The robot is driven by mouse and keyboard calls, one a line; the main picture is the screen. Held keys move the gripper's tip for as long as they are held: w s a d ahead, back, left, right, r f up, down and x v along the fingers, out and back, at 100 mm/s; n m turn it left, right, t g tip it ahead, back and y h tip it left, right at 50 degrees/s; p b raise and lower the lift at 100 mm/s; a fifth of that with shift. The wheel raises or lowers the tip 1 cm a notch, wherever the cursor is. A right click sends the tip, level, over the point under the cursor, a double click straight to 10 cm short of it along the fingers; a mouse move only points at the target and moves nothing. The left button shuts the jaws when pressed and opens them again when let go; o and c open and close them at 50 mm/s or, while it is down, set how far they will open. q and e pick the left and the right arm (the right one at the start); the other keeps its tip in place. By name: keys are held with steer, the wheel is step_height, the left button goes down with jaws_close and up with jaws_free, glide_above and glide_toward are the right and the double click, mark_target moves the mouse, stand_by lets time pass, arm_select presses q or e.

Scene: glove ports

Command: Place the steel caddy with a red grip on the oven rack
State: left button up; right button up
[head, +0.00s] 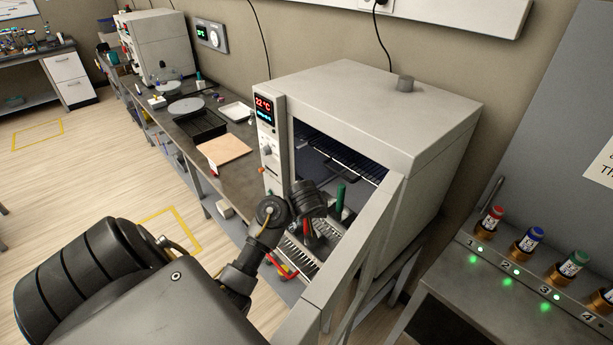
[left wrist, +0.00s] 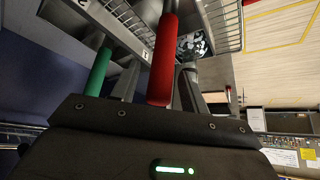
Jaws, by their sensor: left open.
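A red grip (left wrist: 164,60) stands out in the left wrist view, between the two fingers of my left gripper (left wrist: 160,85). The gripper is open; I cannot tell whether a finger touches the grip. A green grip (left wrist: 98,72) is beside it to the left. In the head view my left gripper (head: 308,232) is at the open oven front, beside the green grip (head: 340,198). Slotted steel parts show below it, but my gripper hides much of the red-grip caddy. A dark wire oven rack (head: 345,158) is inside the oven (head: 385,105). My right gripper is out of view.
The oven door (head: 355,245) stands open toward the front right. A dark bench (head: 190,115) at left holds a tan board (head: 224,149) and a black tray (head: 197,128). A grey console with several coloured capped vials (head: 491,217) is at right.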

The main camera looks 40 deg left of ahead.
arm_select(q)
steer(key=v, duration=1.1)
steer(key=shift+s+f, duration=0.1)
steer(key=shift+f, duration=0.05)
